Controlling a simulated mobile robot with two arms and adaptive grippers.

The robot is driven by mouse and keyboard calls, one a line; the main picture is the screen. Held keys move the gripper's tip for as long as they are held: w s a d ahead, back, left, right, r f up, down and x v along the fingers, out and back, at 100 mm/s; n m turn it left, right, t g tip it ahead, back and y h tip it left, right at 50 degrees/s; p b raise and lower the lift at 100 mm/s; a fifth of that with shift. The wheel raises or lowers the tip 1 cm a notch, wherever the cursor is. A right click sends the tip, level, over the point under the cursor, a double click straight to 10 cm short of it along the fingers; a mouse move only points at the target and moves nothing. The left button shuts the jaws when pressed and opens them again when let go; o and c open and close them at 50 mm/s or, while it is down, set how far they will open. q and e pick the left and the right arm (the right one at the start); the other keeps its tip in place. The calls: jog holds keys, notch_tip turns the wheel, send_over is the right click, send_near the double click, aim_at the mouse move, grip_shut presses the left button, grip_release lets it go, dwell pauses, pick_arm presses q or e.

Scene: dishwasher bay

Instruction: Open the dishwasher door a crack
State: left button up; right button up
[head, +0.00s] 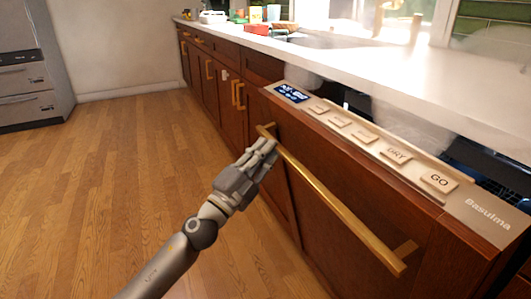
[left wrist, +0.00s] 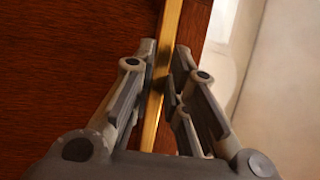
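The dishwasher door (head: 335,190) has a brown wood front and a pale control panel (head: 375,145) with buttons along its top edge. It stands tilted out from under the counter, and dark interior with rack parts (head: 485,165) shows behind its top edge. A long brass bar handle (head: 340,213) runs across the front. My left gripper (head: 268,148) is at the handle's far end. In the left wrist view my left gripper's fingers (left wrist: 164,62) lie close on both sides of the bar (left wrist: 170,35). My right gripper is out of view.
A white countertop (head: 380,75) runs above the door, with a sink and faucet behind. Wooden cabinets (head: 205,75) with brass handles continue to the far left. Wood floor (head: 110,180) in front is clear. A grey appliance (head: 30,80) stands at the far left.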

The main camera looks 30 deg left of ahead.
pick_arm(q)
jog(key=shift+o, duration=0.6)
jog(key=shift+r, duration=0.2)
jog(key=shift+s+f, duration=0.15)
jog(key=v, duration=1.1)
jog(key=shift+s, duration=0.35)
jog(key=shift+f, duration=0.15)
